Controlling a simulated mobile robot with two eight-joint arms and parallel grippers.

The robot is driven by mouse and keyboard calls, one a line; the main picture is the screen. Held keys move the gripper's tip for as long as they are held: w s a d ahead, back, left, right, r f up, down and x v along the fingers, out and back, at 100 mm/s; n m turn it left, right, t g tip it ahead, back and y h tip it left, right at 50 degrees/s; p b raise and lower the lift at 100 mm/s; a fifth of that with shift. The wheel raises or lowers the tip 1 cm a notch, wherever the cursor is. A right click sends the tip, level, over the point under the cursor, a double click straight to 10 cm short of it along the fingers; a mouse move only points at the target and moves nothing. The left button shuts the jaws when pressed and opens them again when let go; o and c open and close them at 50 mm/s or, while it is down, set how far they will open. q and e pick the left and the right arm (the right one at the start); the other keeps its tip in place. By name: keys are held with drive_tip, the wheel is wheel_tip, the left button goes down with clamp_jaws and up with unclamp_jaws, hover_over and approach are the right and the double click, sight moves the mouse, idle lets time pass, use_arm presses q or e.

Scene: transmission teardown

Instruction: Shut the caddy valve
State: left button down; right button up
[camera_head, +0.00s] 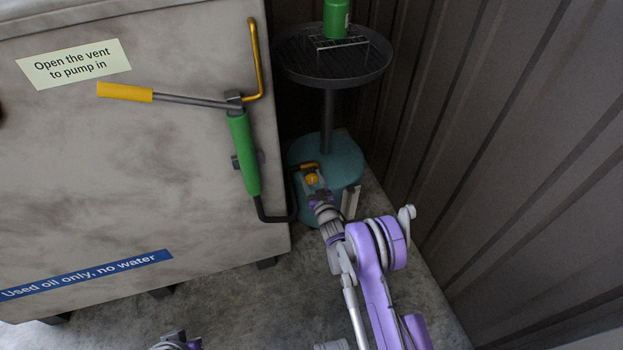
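The caddy is a teal drum (341,160) on the floor, with a post rising to a round black pan (298,66). A small yellow valve handle (308,165) shows on the drum's near left side, with a round orange-yellow part just below it. My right gripper (312,184) is at this valve, pointing away from me. Its fingers are small and partly hidden, so I cannot tell if they are open, shut or touching the handle. A small grey and purple piece of my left arm (175,342) shows at the bottom edge; its fingers cannot be made out.
A large grey tank (120,160) fills the left, with a green hand pump (244,155) and its yellow-gripped lever on its side. A black hose runs from the pump towards the drum. A green can (336,18) stands on the pan. A corrugated wall (500,130) closes the right.

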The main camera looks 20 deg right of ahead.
drive_tip(key=c, duration=0.7)
drive_tip(key=shift+c, duration=0.2)
drive_tip(key=shift+m, duration=0.3)
drive_tip(key=m+p, duration=0.1)
drive_tip(key=m, duration=0.7)
drive_tip(key=shift+d+f, duration=0.1)
drive_tip(key=shift+d, duration=0.05)
drive_tip(key=m, duration=0.4)
drive_tip(key=shift+f+m, duration=0.1)
drive_tip(key=shift+m, duration=0.2)
drive_tip(key=m, duration=0.4)
drive_tip(key=shift+m, duration=0.3)
drive_tip(key=shift+f, duration=0.1)
